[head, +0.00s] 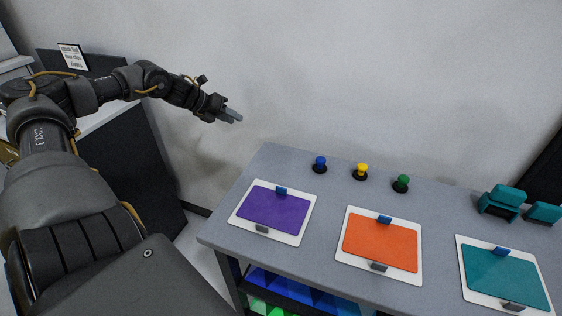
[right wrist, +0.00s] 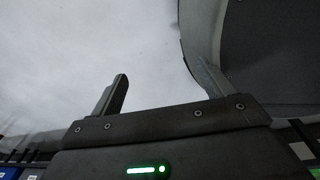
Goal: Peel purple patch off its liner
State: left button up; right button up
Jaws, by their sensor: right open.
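The purple patch (head: 273,209) lies flat on its white liner (head: 240,226) at the left of the grey table. A blue tab (head: 281,190) sits at its far edge and a grey tab (head: 262,229) at its near edge. My left gripper (head: 236,117) hangs in the air beyond the table's far left corner, well apart from the patch. Its fingers look close together, but I cannot tell whether they are shut. My right gripper (right wrist: 160,88) shows only in the right wrist view, with its fingers spread and nothing visible between them.
An orange patch (head: 380,243) and a teal patch (head: 505,277) lie on white liners to the right. Blue (head: 320,164), yellow (head: 361,171) and green (head: 401,183) knobs stand behind. Teal blocks (head: 503,201) sit at the back right. Coloured bins (head: 290,290) show beneath the table.

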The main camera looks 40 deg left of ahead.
pick_arm(q)
jog(key=w+d+r+m+g+b, duration=0.1)
jog(key=d+r+m+g, duration=0.1)
jog(key=d+r+m, duration=0.45)
jog(key=m+g+y+b, duration=0.35)
jog(key=m+g, duration=0.35)
jog(key=m, duration=0.5)
send_over(274, 205)
jog(key=w+a, duration=0.1)
jog(key=w, duration=0.3)
jog(key=f, duration=0.1)
notch_tip(274, 205, down, 10)
jog(key=shift+f, duration=0.25)
pick_arm(e)
jog(key=f, duration=0.1)
jog(key=w+d+f, duration=0.1)
jog(key=f, duration=0.1)
jog(key=d+f, duration=0.1)
jog(key=f, duration=0.1)
jog(key=shift+w+d+f, duration=0.15)
jog(key=shift+w, duration=0.05)
